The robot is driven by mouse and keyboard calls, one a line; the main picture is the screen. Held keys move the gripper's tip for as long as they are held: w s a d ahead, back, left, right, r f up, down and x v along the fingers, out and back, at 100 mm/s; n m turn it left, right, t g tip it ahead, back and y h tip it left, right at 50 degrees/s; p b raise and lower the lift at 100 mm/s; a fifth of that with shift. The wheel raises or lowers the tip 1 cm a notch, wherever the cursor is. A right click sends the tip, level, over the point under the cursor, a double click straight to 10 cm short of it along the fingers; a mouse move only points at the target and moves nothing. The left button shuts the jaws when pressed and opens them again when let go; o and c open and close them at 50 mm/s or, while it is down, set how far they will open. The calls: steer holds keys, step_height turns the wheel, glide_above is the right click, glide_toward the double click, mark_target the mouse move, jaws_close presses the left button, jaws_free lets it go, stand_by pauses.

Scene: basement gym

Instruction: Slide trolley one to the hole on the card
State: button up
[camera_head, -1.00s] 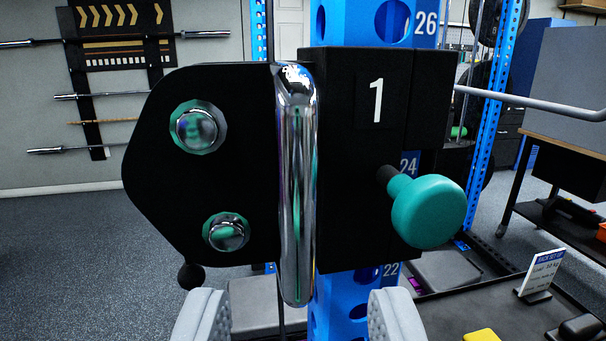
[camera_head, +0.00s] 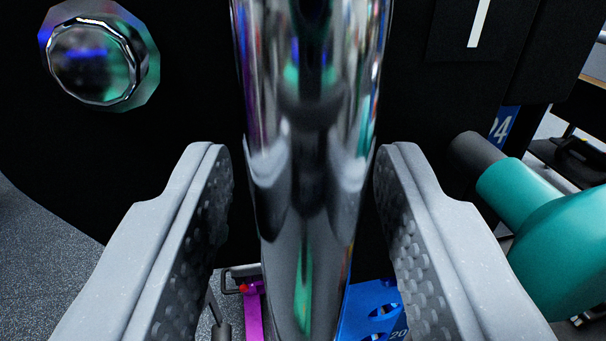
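Trolley one is a black plate-and-box carriage (camera_head: 440,95) on a blue upright, with a white "1" at the upper right. Its vertical chrome handle (camera_head: 310,150) fills the middle of the view. My gripper (camera_head: 304,160) is open, with one grey finger on each side of the handle. A gap shows between each finger and the chrome. The teal pull knob (camera_head: 560,240) with its dark stem is on the right, outside my right finger. The blue upright (camera_head: 375,312) shows low down, with the number 20 on it. The card is not in view now.
A large chrome bolt head (camera_head: 95,60) sticks out of the plate at the upper left. Grey speckled floor (camera_head: 40,250) shows at the lower left. A magenta part (camera_head: 252,312) with a red end is low behind the handle.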

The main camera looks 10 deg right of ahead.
jaws_close()
step_height(320, 180, down, 20)
steer(key=b, duration=1.3)
jaws_free()
steer(key=shift+s, duration=0.1)
